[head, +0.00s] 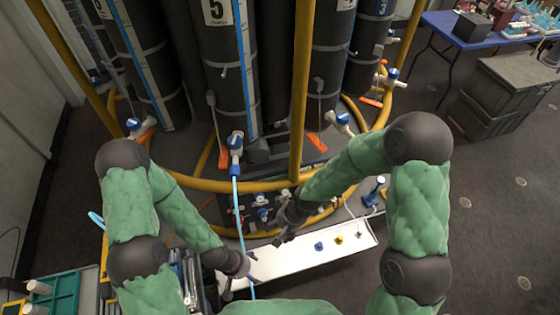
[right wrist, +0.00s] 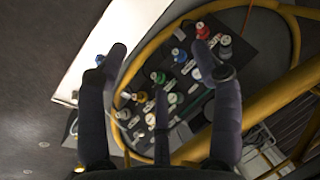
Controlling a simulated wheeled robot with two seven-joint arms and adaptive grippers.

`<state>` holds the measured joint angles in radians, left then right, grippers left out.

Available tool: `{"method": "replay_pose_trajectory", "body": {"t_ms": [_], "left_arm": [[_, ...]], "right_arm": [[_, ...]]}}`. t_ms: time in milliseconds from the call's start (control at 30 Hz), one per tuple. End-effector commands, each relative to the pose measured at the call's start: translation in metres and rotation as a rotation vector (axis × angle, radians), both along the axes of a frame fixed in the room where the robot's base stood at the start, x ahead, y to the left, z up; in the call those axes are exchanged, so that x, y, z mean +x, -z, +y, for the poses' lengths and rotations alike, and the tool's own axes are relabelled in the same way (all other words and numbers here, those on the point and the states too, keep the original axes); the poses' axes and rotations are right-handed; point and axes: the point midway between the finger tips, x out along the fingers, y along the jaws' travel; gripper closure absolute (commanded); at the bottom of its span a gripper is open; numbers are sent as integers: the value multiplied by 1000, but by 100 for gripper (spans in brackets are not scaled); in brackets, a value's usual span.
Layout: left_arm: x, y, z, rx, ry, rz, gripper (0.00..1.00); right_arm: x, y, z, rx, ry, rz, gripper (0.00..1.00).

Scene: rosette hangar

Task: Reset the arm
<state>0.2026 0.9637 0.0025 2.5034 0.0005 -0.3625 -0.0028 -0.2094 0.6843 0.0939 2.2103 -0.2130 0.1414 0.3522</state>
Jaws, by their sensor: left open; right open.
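My right arm comes in from the right, and its gripper (head: 281,233) hangs above the back edge of a white tray (head: 285,265). In the right wrist view my right gripper (right wrist: 165,68) has its fingers spread, with nothing between them. Beyond them is a dark panel (right wrist: 190,105) with several coloured knobs. My left arm comes in from the left, and its gripper (head: 240,283) is low over the tray's left end. It is open. A light blue hose (head: 239,215) runs down from a valve past that gripper; I cannot tell whether they touch.
Tall dark cylinders (head: 222,60) stand behind a yellow ring rail (head: 210,186) with yellow posts (head: 301,90). Small blue (head: 319,246) and yellow (head: 339,240) parts lie on the tray. A green bin (head: 62,293) is lower left. Grey cases (head: 505,90) and a blue table (head: 465,30) stand right.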

Motion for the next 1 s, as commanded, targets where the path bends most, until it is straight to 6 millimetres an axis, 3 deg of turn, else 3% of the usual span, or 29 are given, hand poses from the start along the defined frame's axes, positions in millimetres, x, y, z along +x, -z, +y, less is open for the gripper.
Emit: {"method": "replay_pose_trajectory", "body": {"t_ms": [167,267,500,633,800,1000], "left_arm": [[0,0,0,0,0,0,20],[0,0,0,0,0,0,20],[0,0,0,0,0,0,20],[0,0,0,0,0,0,20],[0,0,0,0,0,0,20],[0,0,0,0,0,0,20]], "right_arm": [[0,1,-1,0,1,1,34],[-8,12,-8,8,19,14,34],[-58,76,-56,42,154,62,34],[-87,99,-77,38,218,74,34],[-106,111,-90,27,257,76,34],[-108,111,-91,25,258,75,34]]}}
